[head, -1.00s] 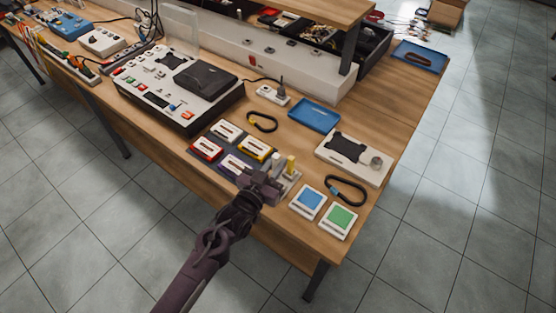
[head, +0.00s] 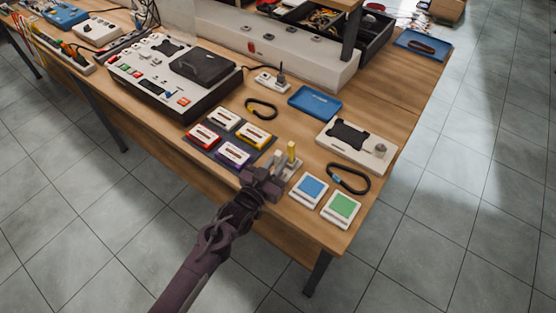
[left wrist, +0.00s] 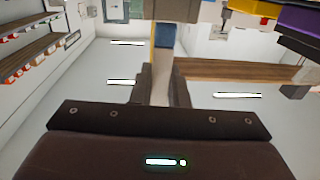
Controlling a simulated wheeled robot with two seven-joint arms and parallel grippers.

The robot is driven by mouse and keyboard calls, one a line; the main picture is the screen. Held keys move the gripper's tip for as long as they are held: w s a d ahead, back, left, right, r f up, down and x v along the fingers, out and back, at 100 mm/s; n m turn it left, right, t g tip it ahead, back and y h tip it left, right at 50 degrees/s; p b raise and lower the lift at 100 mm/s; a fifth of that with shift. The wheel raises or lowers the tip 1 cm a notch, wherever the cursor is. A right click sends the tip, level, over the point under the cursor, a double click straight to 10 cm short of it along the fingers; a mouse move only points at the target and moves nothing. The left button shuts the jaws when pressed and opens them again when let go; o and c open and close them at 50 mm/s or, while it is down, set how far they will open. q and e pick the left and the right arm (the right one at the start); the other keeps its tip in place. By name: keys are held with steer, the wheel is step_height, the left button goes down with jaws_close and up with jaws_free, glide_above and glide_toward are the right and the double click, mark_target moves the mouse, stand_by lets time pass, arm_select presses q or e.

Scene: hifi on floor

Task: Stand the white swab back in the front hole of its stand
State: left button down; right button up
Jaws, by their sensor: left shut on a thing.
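My left gripper (head: 267,175) is at the front edge of the workbench, right at the small pale stand (head: 292,175). It is shut on the white swab, whose pale upper end (head: 278,158) shows just beyond the fingers. In the left wrist view the pale shaft (left wrist: 160,88) runs between the two dark fingers. A yellow swab (head: 291,150) stands upright in the stand, just right of the white one. My gripper hides the front of the stand and the white swab's lower end, so I cannot tell whether it is in the hole. My right gripper is not in view.
Several cassettes on a dark mat (head: 214,153) lie close left of the gripper. A blue-topped box (head: 309,190) and a green-topped box (head: 341,208) are close right. A black loop (head: 348,179), a white device (head: 357,146) and a blue tray (head: 315,102) lie farther back.

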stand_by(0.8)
arm_select(q)
steer(key=shift+f, duration=0.35)
stand_by(0.8)
steer(key=shift+f+b, duration=0.65)
steer(key=shift+f, duration=0.05)
stand_by(0.9)
steer(key=c, duration=1.3)
jaws_free()
